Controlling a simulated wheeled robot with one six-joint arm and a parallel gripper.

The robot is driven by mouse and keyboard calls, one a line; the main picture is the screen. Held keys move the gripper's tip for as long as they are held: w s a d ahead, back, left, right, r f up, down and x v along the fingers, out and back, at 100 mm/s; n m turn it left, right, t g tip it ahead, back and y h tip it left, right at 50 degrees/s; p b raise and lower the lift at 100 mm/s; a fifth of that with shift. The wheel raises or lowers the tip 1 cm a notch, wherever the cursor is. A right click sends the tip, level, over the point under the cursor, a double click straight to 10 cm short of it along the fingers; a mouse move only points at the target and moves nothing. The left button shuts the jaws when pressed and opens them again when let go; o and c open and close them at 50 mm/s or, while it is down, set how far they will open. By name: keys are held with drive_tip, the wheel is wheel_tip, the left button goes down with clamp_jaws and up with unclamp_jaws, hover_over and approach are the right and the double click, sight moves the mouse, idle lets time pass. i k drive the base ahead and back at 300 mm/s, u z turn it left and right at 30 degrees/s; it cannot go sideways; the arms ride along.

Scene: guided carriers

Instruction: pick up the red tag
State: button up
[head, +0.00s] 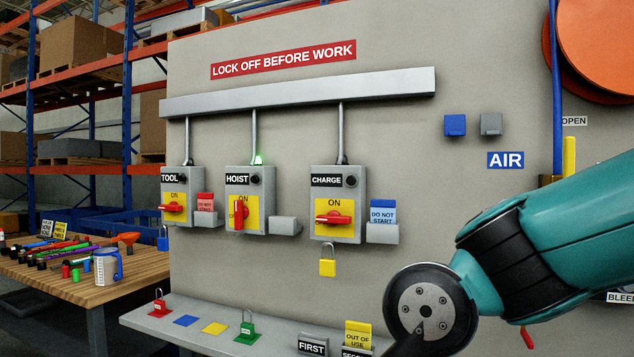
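The red tag (205,199) with pale lettering stands upright in a small grey holder (206,218) on the wall panel. It is just right of the TOOL switch box (175,184) and left of the HOIST box (236,212). The holder hides the tag's lower edge. My gripper is not in view. Only my teal arm and its dark round wrist joint show at the lower right, well to the right of the tag.
A blue tag (383,212) stands in a holder beside the CHARGE box (337,192). A yellow tag (358,336) stands on the grey shelf (200,333), with red (158,305) and green (247,330) padlocks. A cluttered wooden table (110,272) is at the left.

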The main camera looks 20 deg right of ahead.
sight(205, 199)
drive_tip(key=u, duration=0.55)
drive_tip(key=i, duration=0.8)
drive_tip(key=u, duration=0.5)
drive_tip(key=i, duration=1.35)
drive_tip(key=z, duration=0.75)
